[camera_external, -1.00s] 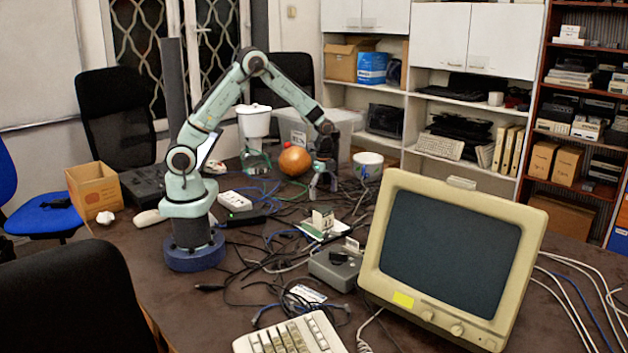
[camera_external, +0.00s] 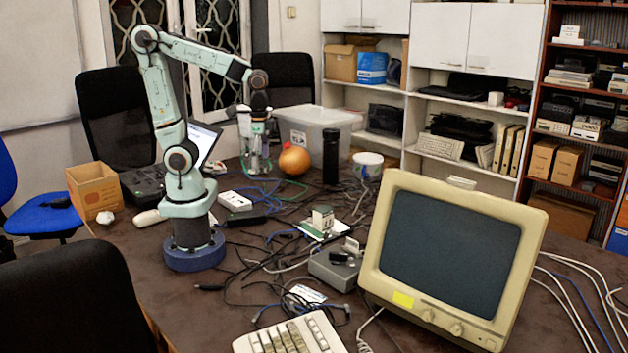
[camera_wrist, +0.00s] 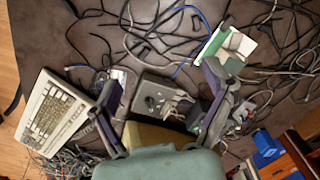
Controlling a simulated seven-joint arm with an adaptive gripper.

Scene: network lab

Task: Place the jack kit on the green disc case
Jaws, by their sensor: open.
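The jack kit, seemingly the small pale box (camera_external: 322,217), stands on a flat white-and-green case (camera_external: 310,231), which I take as the green disc case, mid-table left of the monitor. In the wrist view the pale box (camera_wrist: 237,43) rests on the case (camera_wrist: 212,44), near the top right, and the right finger overlaps its lower edge in the picture. My gripper (camera_external: 258,140) is raised over the far part of the table, well apart from the box. In the wrist view its fingers (camera_wrist: 162,85) are spread and nothing is held.
A grey switch box (camera_external: 335,268) sits in front of the case, beside the big monitor (camera_external: 452,255). Loose cables cover much of the table.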

